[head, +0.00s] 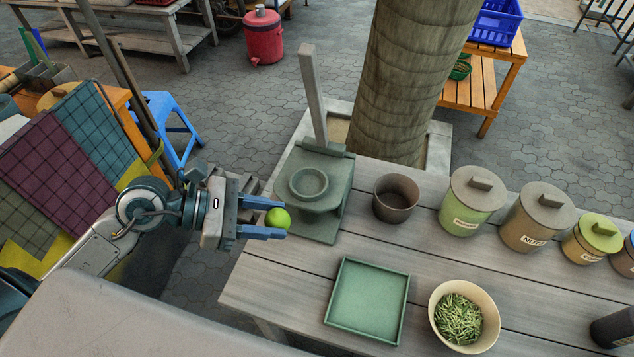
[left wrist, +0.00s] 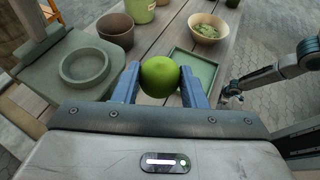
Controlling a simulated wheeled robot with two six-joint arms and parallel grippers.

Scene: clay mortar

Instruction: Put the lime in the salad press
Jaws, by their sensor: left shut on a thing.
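My left gripper (head: 280,219) is shut on the lime (head: 278,217), a bright green ball held between its blue fingers. In the left wrist view the lime (left wrist: 160,76) sits between both fingertips. The salad press (head: 335,175) is a grey-green block with a round cup (head: 309,183) and an upright lever (head: 313,95), standing at the table's left end. The lime is just left of and in front of the press, apart from the cup. The cup (left wrist: 85,66) looks empty in the left wrist view. My right gripper (left wrist: 232,96) shows small at the right there, its jaws unclear.
A brown bowl (head: 396,199) stands right of the press. A green square tray (head: 368,300) and a cream bowl of green pieces (head: 464,316) are nearer the front. Lidded jars (head: 472,202) line the back right. A thick trunk (head: 412,80) rises behind the table.

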